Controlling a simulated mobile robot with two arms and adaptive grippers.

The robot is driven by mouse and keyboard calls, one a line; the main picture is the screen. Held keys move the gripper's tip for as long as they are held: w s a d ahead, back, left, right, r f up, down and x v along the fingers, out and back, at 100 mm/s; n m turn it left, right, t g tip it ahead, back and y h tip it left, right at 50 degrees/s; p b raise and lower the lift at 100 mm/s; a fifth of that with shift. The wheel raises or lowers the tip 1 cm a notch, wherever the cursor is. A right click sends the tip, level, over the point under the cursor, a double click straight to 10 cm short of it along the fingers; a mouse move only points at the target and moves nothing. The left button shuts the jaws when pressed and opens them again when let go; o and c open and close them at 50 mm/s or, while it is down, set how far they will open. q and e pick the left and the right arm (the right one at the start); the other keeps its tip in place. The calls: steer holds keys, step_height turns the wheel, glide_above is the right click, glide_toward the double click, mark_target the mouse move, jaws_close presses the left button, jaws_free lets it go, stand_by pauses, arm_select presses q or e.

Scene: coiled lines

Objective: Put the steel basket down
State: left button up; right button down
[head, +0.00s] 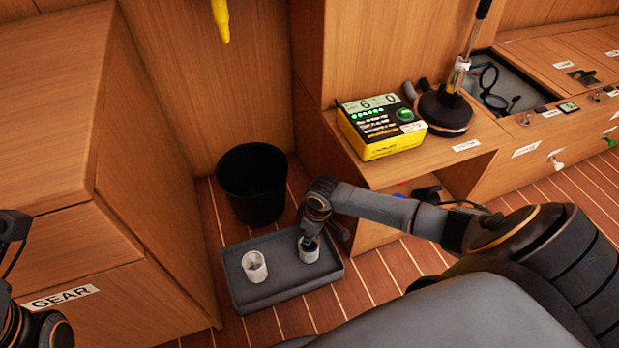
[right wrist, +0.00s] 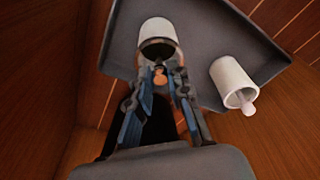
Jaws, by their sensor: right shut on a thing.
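The steel basket (head: 310,255) is a small pale cylinder under my right gripper (head: 309,239), over the right part of a grey tray (head: 285,294). My right gripper is shut on its top end. In the right wrist view the basket (right wrist: 158,30) shows at the tips of my fingers (right wrist: 159,72), its near end dark. It looks upright and at or very near the tray floor; I cannot tell if it touches. A second pale cylinder (head: 254,268) stands apart on the tray, to the left. Only parts of my left arm show at the left edge.
A black bin (head: 252,190) stands behind the tray. A wooden cabinet marked GEAR (head: 60,297) is to the left. A bench to the right carries a yellow device (head: 382,128) and a black round base (head: 445,110). The tray's front strip is bare.

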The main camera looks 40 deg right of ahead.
steer(key=shift+f, duration=0.1)
steer(key=c, duration=1.7)
jaws_free()
steer(key=shift+f, duration=0.1)
steer(key=o, duration=0.4)
steer(key=shift+o, duration=0.2)
